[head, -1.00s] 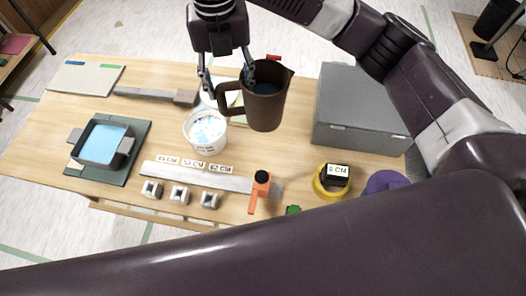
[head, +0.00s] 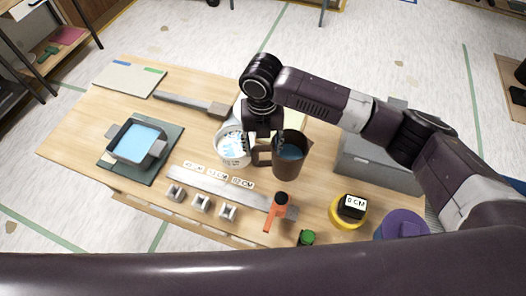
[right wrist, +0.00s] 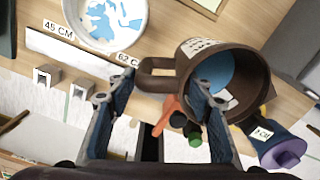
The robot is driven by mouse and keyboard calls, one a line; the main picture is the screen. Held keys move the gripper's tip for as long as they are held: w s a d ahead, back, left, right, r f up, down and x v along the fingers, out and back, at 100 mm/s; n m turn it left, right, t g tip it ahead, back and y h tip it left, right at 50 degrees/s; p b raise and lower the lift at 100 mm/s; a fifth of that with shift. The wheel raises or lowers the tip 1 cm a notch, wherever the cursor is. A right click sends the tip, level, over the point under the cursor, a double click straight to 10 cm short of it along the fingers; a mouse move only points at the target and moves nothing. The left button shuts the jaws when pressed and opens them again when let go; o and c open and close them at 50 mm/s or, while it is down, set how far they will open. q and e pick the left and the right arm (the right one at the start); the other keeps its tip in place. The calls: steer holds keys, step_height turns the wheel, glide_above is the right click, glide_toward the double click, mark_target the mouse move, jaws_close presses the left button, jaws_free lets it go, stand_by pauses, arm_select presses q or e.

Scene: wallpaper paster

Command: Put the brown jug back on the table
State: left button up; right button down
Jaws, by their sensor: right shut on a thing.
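The brown jug (head: 289,165) has blue liquid inside and stands about upright at the right-centre of the wooden table (head: 75,135). My right gripper (head: 263,143) is above and left of the jug's body, shut on its handle. In the right wrist view the jug (right wrist: 245,70) fills the upper right, with its handle (right wrist: 158,75) reaching toward the fingers (right wrist: 166,92). I cannot tell whether the jug's base touches the table. My left gripper is not in view.
A white bucket (head: 232,150) stands close left of the jug. A grey box (head: 365,165) is to the right, partly behind my arm. An orange-handled tool (head: 277,211), yellow tape (head: 347,213) and purple item (head: 400,223) lie in front. A blue-filled tray (head: 138,141) is left.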

mark_target(263, 162)
steer(key=shift+f+p, duration=0.3)
steer(key=shift+f, duration=1.5)
steer(key=c, duration=1)
jaws_free()
steer(key=shift+f, duration=0.15)
steer(key=shift+o, duration=0.2)
step_height(263, 162, up, 11)
steer(key=shift+b, duration=1.1)
steer(key=shift+r, duration=0.65)
steer(key=shift+s+f, duration=0.1)
steer(key=shift+s, duration=0.05)
